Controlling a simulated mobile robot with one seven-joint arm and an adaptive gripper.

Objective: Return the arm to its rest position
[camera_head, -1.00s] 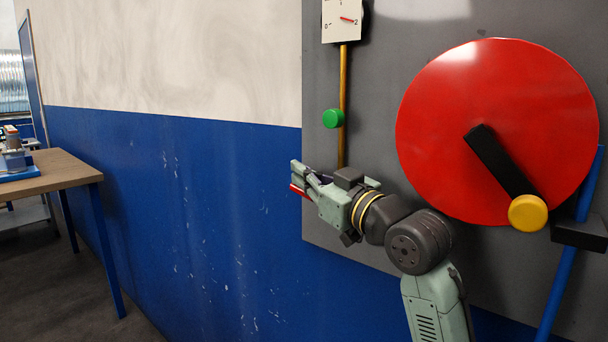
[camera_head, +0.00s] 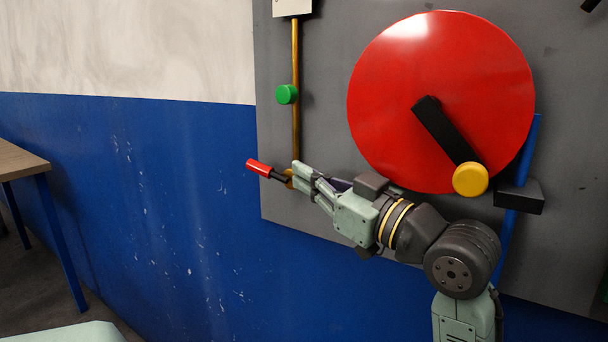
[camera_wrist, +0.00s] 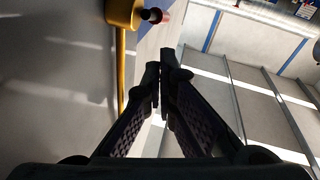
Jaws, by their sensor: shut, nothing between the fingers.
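My gripper (camera_head: 298,176) is shut and empty in the head view, in front of the lower left part of the grey panel. Its fingers point left, close to a red-handled lever (camera_head: 259,167) at the foot of a brass pipe (camera_head: 295,100). I cannot tell from the head view whether they touch it. In the wrist view my closed fingertips (camera_wrist: 161,68) meet at the centre. The red-tipped lever (camera_wrist: 154,15) and brass pipe (camera_wrist: 122,75) show above and to the left, apart from the fingers.
The grey panel (camera_head: 330,60) carries a large red disc (camera_head: 440,70) with a black crank arm and yellow knob (camera_head: 470,179). A green knob (camera_head: 287,94) sits on the pipe. A black block (camera_head: 520,196) is on a blue pole at right. A wooden table (camera_head: 18,162) stands left.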

